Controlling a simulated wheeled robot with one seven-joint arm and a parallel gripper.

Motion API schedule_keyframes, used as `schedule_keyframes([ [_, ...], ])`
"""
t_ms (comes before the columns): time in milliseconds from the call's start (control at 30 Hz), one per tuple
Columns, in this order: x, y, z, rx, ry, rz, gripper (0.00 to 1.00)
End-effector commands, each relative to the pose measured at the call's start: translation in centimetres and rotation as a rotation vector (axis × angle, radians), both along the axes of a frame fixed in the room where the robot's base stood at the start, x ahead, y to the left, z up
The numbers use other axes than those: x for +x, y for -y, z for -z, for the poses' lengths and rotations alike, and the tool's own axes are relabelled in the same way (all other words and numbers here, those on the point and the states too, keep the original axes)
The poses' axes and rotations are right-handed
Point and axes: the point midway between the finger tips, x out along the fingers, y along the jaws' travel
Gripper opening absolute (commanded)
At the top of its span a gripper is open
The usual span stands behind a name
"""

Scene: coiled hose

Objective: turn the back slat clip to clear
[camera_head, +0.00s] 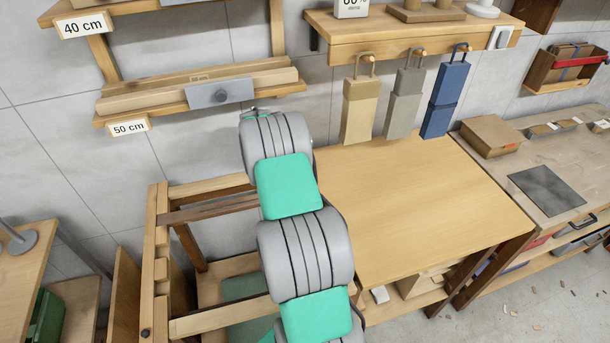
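A wooden frame (157,240) with crosswise slats stands left of centre, beside a light wooden table top. Its back slat (208,186) and a darker slat (205,208) just in front run right until my arm covers them. A front rail (215,320) has a small dark knob near its left end. I cannot make out a clip on the back slat; it may be hidden behind my arm or too small to tell. My grey and teal arm rises through the middle of the view. My gripper does not show, so its state is hidden.
The table top (430,205) right of my arm is bare. Beige, grey and blue folded pieces hang from pegs (422,50) above it. A wall shelf (200,103) with boards and a grey knobbed plate is upper left. A workbench (555,165) stands at right.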

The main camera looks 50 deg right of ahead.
Motion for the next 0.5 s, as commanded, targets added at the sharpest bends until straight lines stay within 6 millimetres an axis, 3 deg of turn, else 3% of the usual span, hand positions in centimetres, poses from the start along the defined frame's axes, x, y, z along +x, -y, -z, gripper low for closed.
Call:
schedule_keyframes([
  [167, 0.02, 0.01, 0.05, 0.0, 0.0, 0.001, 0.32],
  [500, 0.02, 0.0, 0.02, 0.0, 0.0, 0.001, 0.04],
])
